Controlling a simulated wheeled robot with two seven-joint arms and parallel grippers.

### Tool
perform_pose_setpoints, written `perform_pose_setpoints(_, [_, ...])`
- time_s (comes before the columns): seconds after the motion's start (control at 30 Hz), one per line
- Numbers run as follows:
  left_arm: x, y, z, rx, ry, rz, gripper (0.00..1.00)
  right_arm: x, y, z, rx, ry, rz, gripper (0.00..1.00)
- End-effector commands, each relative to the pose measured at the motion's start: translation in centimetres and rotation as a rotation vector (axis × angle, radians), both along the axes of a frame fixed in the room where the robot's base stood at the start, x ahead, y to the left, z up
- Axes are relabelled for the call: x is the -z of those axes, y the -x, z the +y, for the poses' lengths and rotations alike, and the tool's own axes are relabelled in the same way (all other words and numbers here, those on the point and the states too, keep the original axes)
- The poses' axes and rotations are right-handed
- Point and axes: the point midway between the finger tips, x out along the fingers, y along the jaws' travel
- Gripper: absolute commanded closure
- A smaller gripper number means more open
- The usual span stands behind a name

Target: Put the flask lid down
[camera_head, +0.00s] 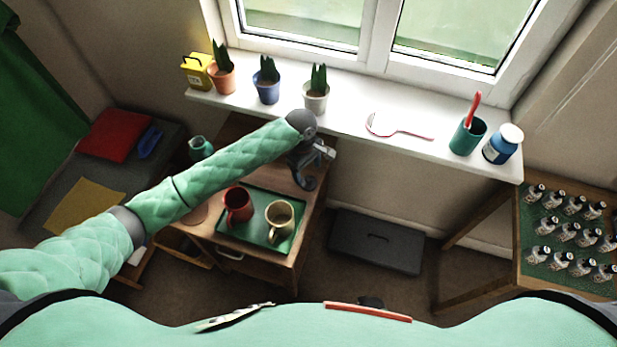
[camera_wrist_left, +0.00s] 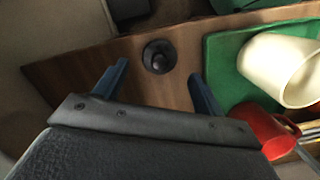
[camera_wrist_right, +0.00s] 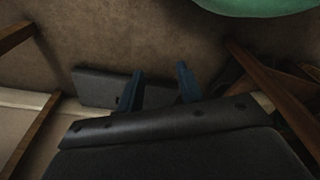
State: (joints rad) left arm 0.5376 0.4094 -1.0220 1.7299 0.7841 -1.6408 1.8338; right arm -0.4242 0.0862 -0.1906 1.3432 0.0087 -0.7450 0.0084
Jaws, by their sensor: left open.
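The flask lid, a round dark cap with a raised knob (camera_wrist_left: 158,57), lies on the bare wood of the small table beside the green tray in the left wrist view. My left gripper (camera_wrist_left: 158,74) is open above it, with the lid between its fingers in the picture and a gap to each finger. In the head view my left gripper (camera_head: 307,170) is over the table's back right part; I cannot make out the lid there. My right gripper (camera_wrist_right: 160,72) is open and empty, over the floor.
The green tray (camera_head: 236,240) holds a red mug (camera_head: 238,205) and a cream mug (camera_head: 280,221). The windowsill (camera_head: 350,125) behind carries potted plants, a red-handled item, a teal cup and a blue jar. A dark box (camera_head: 377,243) lies on the floor right of the table.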

Motion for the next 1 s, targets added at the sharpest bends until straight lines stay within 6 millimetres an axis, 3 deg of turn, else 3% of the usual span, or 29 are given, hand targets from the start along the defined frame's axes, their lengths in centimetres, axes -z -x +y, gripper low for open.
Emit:
perform_pose_setpoints(0.2, [-3.9,-0.3,0.3,0.002,0.002,-0.001,0.3,-1.7,-0.7,0.5,0.004,-0.005,0.01,0.64])
perform_pose_setpoints(0.4, [-6.4,-0.6,0.5,0.0,0.001,0.0,0.3,-3.0,-1.0,0.8,0.006,-0.007,0.018,0.64])
perform_pose_setpoints(1.0, [-7.3,-0.6,0.6,0.001,0.001,0.001,0.3,-3.5,-1.3,0.8,0.007,-0.008,0.019,0.64])
